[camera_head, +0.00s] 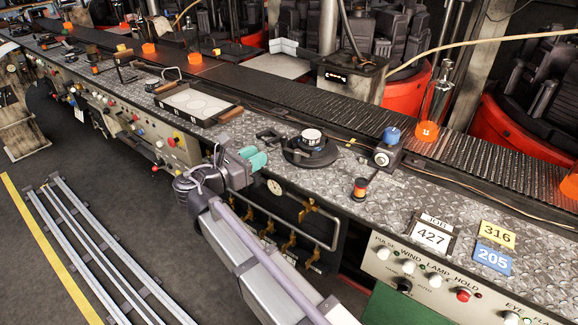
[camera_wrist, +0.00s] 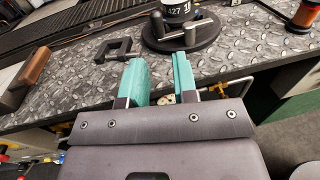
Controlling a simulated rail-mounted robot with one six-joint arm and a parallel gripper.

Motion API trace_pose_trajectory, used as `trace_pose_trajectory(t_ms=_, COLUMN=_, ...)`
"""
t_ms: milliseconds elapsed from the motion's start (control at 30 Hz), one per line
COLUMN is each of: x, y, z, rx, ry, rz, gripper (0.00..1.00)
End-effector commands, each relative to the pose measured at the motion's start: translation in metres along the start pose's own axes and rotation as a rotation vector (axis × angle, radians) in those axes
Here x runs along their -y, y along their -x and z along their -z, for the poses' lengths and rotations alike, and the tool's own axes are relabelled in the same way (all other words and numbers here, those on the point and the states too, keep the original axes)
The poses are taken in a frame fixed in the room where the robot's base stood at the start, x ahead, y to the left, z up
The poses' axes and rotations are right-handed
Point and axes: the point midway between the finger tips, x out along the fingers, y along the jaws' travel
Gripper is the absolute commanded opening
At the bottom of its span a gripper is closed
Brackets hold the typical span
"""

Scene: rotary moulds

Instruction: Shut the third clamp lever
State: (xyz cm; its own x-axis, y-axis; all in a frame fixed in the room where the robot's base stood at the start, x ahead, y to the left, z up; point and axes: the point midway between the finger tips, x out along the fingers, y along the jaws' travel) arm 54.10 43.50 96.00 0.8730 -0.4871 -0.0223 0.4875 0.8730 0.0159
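My gripper (camera_head: 252,158) has teal fingertips and hangs just over the front edge of the tread-plate bench. In the wrist view its fingers (camera_wrist: 163,78) stand apart with nothing held between them. Beyond the fingertips is a round black fixture (camera_head: 311,153) carrying a dark cup with a white label. I cannot tell which part is the third clamp lever.
Several brass valves (camera_head: 289,240) and a pipe sit below the bench edge, near my arm. A framed tray (camera_head: 198,103) lies left. A conveyor (camera_head: 480,158) with an orange-based bottle (camera_head: 428,128) runs behind.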

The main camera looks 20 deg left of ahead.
Motion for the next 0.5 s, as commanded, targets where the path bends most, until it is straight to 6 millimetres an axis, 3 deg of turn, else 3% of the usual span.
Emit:
trace_pose_trajectory(t_ms=67, x=-0.007, y=0.008, z=-0.001, rx=0.025, ry=0.025, rz=-0.011, gripper=0.27)
trace_pose_trajectory(t_ms=233, x=-0.004, y=-0.001, z=-0.005, rx=0.024, ry=0.025, rz=-0.008, gripper=0.27)
trace_pose_trajectory(t_ms=500, x=-0.004, y=-0.061, z=-0.006, rx=0.022, ry=0.023, rz=-0.004, gripper=0.27)
